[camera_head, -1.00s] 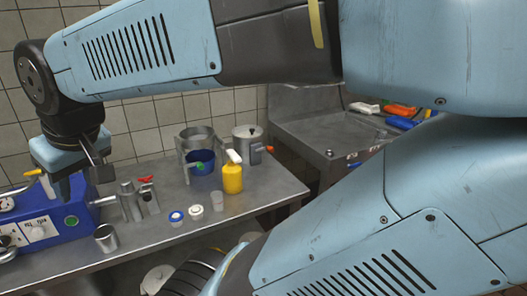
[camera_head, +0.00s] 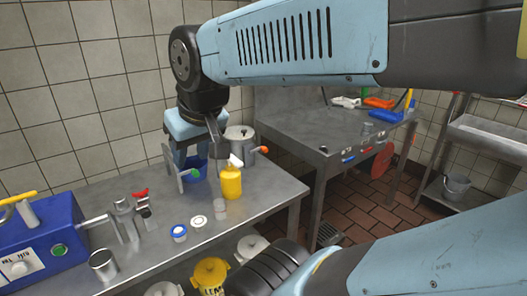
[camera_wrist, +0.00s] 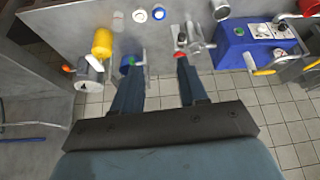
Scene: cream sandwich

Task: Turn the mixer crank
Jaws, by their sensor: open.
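Two cranks show, and I cannot tell which is the mixer's. One has a green knob (camera_head: 195,173) beside a blue bucket (camera_head: 190,163) at the back of the steel bench. The other has an orange knob (camera_head: 263,149) on a grey lidded canister (camera_head: 240,137). My gripper (camera_head: 197,160) points down above the blue bucket and hides part of it. In the wrist view my gripper (camera_wrist: 159,63) is open and nothing shows between its fingers; the green knob (camera_wrist: 132,59) lies near the left fingertip. I cannot tell whether they touch.
A yellow bottle (camera_head: 231,183) stands in front of the canister. A blue machine (camera_head: 40,240) with a yellow-handled lever, a metal cup (camera_head: 103,264), a red-handled tool (camera_head: 140,195) and small lids (camera_head: 179,232) occupy the bench's left and middle. A grey side table (camera_head: 330,125) stands behind right.

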